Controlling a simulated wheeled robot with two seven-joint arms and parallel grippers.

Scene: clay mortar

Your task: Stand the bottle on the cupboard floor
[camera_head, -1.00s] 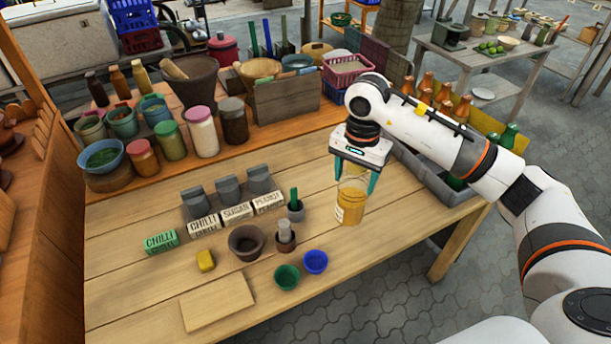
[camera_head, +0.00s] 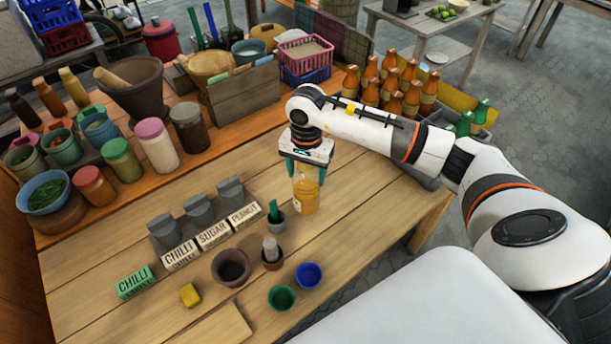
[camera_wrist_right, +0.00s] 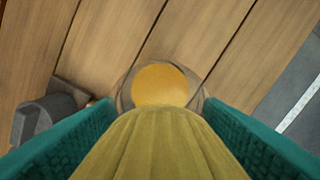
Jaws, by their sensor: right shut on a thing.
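A bottle (camera_head: 305,194) of yellow-orange stuff is upright between the teal fingers of my right gripper (camera_head: 307,168). The gripper is shut on its upper part from above. In the right wrist view the bottle (camera_wrist_right: 160,140) fills the space between the fingers, above the wooden planks. I cannot tell whether its base touches the table. My left gripper is not in view. I do not make out the cupboard floor for certain in these views.
The wooden table (camera_head: 350,235) bears a blue bowl (camera_head: 308,275), a green bowl (camera_head: 282,297), a brown bowl (camera_head: 230,267) and label blocks (camera_head: 214,235). Jars, a mortar (camera_head: 133,88) and baskets stand behind. Orange bottles (camera_head: 392,95) stand at right.

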